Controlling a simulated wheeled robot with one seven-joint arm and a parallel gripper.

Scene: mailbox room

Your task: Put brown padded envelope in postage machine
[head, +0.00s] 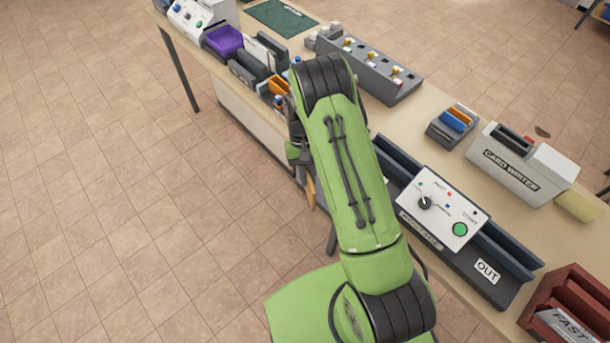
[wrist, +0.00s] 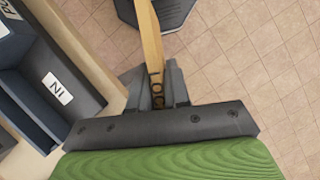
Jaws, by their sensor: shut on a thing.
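The postage machine (head: 443,212) is on the table to the right of the gripper. It has a white panel with a dial and green button, and a dark trough running through it to an OUT end. Its IN end (wrist: 57,88) shows left of the gripper in the wrist view; my arm partly covers the machine.
On the table (head: 425,118) are a grey switch rack (head: 370,72), a card holder (head: 452,124), a card writer (head: 522,163) and a red FAST tray (head: 572,308). A purple bin (head: 223,41) stands farther left. The tiled floor in front is clear.

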